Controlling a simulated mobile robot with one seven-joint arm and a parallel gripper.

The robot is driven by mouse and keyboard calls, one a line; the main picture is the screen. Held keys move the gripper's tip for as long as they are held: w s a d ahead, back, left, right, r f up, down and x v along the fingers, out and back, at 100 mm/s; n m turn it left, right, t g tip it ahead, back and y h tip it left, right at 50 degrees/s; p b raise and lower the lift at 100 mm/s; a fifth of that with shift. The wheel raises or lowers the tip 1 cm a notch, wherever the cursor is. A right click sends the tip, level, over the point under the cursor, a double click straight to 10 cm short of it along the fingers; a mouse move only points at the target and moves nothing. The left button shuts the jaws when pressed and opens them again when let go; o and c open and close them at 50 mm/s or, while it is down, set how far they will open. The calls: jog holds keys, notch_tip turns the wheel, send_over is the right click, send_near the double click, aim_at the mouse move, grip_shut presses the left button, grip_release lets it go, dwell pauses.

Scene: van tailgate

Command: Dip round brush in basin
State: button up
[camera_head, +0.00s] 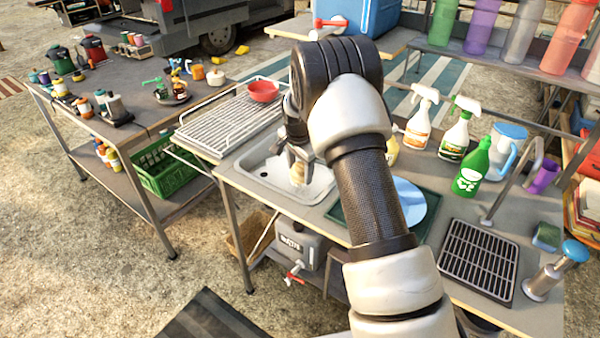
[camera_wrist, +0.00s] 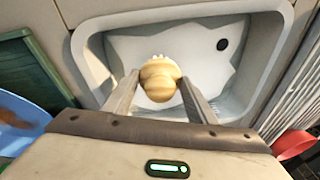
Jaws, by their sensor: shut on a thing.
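The basin (camera_head: 262,170) is a grey-white sink set in the table, with a pale, jagged-edged surface inside it. It fills the upper wrist view (camera_wrist: 265,85). My gripper (camera_head: 297,160) points down over the basin. It is shut on the round brush (camera_head: 297,173), a tan, rounded thing with a ridged side. In the wrist view the brush (camera_wrist: 158,80) sits between the two fingertips, with small pale bristles at its far edge. The brush is over or within the basin; I cannot tell whether it touches the surface inside.
A wire dish rack (camera_head: 225,122) with a red bowl (camera_head: 263,91) stands left of the basin. A blue-white plate (camera_head: 408,200) on a green tray lies to the right. Spray bottles (camera_head: 419,125), a green bottle (camera_head: 472,168) and a black grate (camera_head: 480,262) are farther right.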

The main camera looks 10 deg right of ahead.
jog(key=shift+r+p, duration=2.15)
jog(key=shift+r, duration=2.5)
